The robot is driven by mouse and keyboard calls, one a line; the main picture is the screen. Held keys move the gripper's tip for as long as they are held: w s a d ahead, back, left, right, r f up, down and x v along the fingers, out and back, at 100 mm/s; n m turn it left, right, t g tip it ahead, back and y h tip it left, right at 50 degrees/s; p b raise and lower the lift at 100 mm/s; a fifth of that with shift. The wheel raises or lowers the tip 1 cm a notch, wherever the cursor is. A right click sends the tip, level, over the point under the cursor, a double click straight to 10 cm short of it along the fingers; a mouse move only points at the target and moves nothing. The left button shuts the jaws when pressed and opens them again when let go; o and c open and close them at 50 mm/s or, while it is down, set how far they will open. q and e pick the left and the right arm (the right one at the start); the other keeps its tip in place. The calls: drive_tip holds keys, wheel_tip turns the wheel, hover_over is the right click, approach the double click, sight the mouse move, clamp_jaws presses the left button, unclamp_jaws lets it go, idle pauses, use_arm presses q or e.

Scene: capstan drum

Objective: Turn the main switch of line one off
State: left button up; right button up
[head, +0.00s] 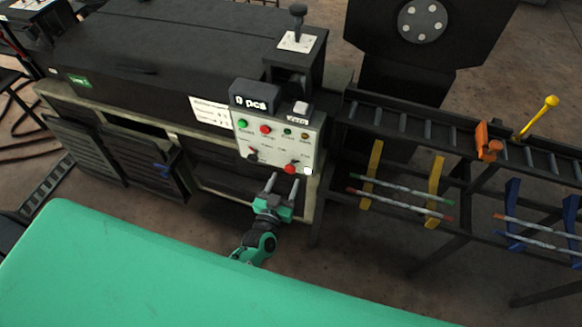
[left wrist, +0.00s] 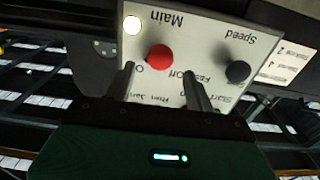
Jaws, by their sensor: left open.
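The light grey control panel (head: 277,143) of the dark machine carries a red main switch knob (head: 290,168) at its lower right. In the left wrist view the red knob (left wrist: 159,57) sits beside the upside-down word "Main", with a white lamp (left wrist: 132,25) near it. My left gripper (head: 285,179) is open just below and in front of the knob. In the left wrist view my left gripper's fingertips (left wrist: 158,68) lie to either side of the knob with gaps; I cannot tell the remaining depth. The knob's pointer is not clear. My right gripper is not in view.
A black speed knob (left wrist: 238,71) is close to one finger. Green and red buttons (head: 265,129) are higher on the panel. A counter box (head: 254,97) stands above it. A roller conveyor (head: 420,125) with a yellow-knobbed lever (head: 551,101) runs right. Floor below is open.

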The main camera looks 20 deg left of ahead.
sight(289, 171)
use_arm(q)
drive_tip(key=shift+w+d, duration=0.1)
drive_tip(key=shift+w, duration=2.8)
drive_tip(key=c, duration=0.9)
